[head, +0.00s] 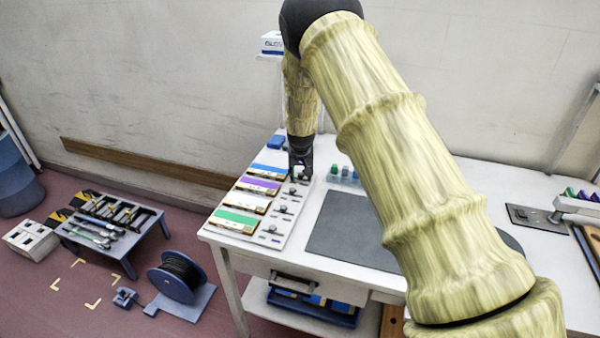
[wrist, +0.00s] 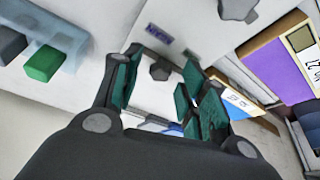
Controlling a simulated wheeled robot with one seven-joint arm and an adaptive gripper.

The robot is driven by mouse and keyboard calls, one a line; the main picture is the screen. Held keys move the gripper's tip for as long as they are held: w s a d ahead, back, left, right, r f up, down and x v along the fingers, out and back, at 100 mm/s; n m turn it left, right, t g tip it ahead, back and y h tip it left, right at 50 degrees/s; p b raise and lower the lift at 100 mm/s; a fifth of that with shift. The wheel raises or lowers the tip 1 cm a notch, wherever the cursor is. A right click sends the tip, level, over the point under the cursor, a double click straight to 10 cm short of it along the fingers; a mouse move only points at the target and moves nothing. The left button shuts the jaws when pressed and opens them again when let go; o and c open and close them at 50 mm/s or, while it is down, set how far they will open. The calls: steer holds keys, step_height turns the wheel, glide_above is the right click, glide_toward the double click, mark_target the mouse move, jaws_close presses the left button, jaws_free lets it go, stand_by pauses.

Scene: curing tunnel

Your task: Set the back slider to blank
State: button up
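The slider panel (head: 268,238) lies on the left end of the white table, with a blue, a purple, a white and a green card from back to front. The back slider belongs to the blue card (head: 269,170); its dark knob (wrist: 160,71) shows between my fingers in the wrist view. My gripper (head: 301,174) points down at the panel's back right. In the wrist view my gripper (wrist: 158,88) is open, with a finger on each side of the knob. I cannot tell whether either finger touches it. The small labels are too blurred to read.
The purple row's knob (wrist: 238,8) is close by. Small blocks, one green (wrist: 43,64), stand on a pale blue holder (head: 345,177) right of my gripper. A grey mat (head: 350,232) lies right of the panel. A blue object (head: 277,141) is at the table's back left.

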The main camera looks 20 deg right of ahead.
steer(key=v, duration=1.2)
stand_by(0.5)
